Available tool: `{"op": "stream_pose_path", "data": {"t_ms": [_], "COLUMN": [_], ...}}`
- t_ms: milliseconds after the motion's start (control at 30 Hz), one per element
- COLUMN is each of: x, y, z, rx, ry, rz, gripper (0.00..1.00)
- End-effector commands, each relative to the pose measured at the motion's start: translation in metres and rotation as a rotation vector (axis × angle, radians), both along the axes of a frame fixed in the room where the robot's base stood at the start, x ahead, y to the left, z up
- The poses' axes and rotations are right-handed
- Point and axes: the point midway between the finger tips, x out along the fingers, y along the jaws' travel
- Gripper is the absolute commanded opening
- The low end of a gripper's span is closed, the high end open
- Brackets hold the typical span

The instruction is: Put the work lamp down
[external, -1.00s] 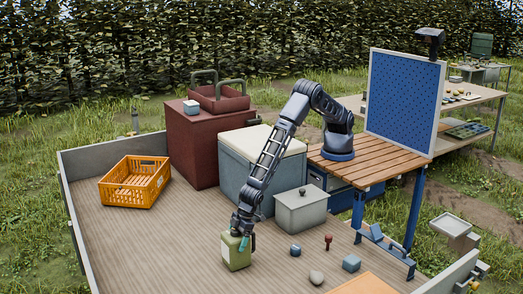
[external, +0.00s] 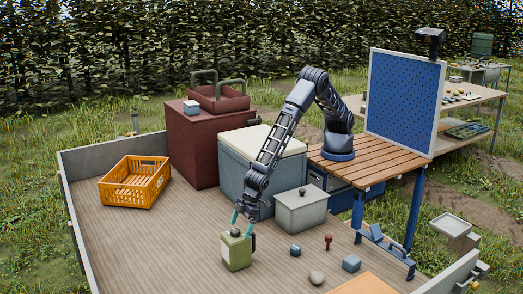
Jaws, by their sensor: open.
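A green, box-shaped object with a short cap and a dark handle at its right, which I take to be the work lamp (external: 237,252), stands upright on the wooden deck near the front middle. My gripper (external: 243,220) is open just above its top, with teal fingers spread and nothing held between them. One finger is near the left of the cap and the other near the handle. I cannot tell whether either finger touches it.
A grey lidded box (external: 300,214) stands close at the right. An orange crate (external: 135,183) sits far left. Deck between is clear.

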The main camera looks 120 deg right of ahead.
Motion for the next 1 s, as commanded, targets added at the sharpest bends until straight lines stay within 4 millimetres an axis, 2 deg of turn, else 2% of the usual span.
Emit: {"op": "stream_pose_path", "data": {"t_ms": [100,233,400,633,733,867,1000], "x": [-0.008,-0.014,-0.019,-0.021,-0.023,-0.031,-0.049], "y": [0.000,0.000,0.000,-0.001,-0.007,-0.026,-0.054], "z": [0.020,0.035,0.047,0.052,0.063,0.098,0.148], "rx": [0.001,0.000,0.000,0.000,0.003,0.013,0.025], "ry": [-0.002,-0.001,-0.001,0.000,0.000,0.002,0.008], "rz": [0.000,0.000,0.000,-0.001,-0.005,-0.015,-0.026], "gripper": [1.00,1.00,1.00,1.00,1.00,1.00,1.00]}}
